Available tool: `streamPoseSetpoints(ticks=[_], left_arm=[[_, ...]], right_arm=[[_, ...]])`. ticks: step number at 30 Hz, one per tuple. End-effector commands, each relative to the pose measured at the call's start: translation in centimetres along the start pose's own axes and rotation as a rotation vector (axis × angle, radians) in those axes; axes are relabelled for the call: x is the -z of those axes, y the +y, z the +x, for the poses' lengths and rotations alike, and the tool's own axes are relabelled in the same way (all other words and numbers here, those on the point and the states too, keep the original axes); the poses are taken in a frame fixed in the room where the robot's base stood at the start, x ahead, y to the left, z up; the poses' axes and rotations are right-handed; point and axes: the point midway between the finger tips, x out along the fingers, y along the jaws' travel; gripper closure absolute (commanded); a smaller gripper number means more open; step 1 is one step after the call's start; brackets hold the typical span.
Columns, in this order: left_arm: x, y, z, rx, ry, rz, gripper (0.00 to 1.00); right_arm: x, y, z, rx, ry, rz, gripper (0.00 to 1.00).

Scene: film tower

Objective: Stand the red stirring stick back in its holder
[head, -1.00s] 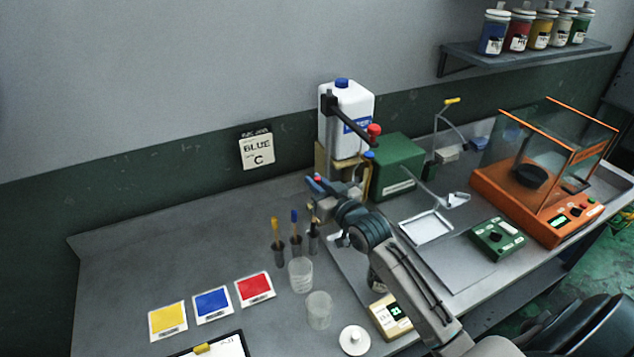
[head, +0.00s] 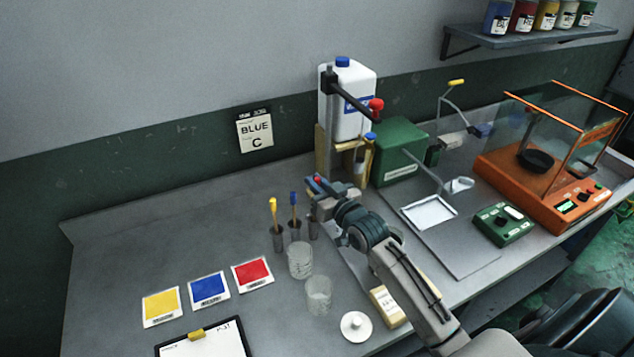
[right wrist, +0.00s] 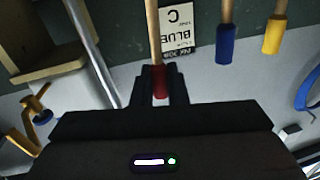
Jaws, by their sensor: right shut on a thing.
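My right gripper (head: 318,190) is shut on the red stirring stick. In the right wrist view the stick's red end (right wrist: 160,82) is between the fingers, with its wooden shaft running up out of the picture. In the head view only its red tip (head: 317,180) shows above the gripper. A dark, narrow holder (head: 314,229) stands just below the gripper. I cannot tell whether the stick's lower end is inside it. The yellow stick (head: 273,208) and the blue stick (head: 294,205) stand in the holders beside it. My left gripper is not in view.
Two clear beakers (head: 300,261) stand just in front of the holders. A white bottle (head: 346,105) on a wooden stand and a green box (head: 398,152) are behind the arm. Colour cards (head: 209,289) and a clipboard (head: 205,342) lie left; the back left counter is clear.

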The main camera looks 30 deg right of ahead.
Motion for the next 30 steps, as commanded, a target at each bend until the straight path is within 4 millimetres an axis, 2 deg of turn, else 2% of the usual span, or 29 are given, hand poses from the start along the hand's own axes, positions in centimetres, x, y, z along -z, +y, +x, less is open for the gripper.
streamPoseSetpoints(ticks=[7,8,9,12,23,26,30], left_arm=[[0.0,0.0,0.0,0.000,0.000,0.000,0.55],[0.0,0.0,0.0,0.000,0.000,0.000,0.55],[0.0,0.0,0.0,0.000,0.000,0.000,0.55],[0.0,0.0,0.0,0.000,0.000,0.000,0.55],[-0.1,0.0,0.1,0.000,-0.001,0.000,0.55],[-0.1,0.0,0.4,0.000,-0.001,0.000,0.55],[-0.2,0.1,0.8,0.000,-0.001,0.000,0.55]], right_arm=[[0.0,0.0,0.0,0.000,0.000,0.000,1.00],[0.0,0.0,0.0,0.000,0.000,0.000,0.85],[0.0,0.0,0.0,0.000,0.000,0.000,0.77],[0.0,0.0,0.0,0.000,0.000,0.000,0.61],[-0.1,0.0,-0.6,0.000,-0.001,-0.002,0.61],[-0.2,0.1,-1.8,0.000,-0.002,-0.005,0.61],[-0.3,0.1,-4.5,0.001,-0.003,-0.006,0.61]])
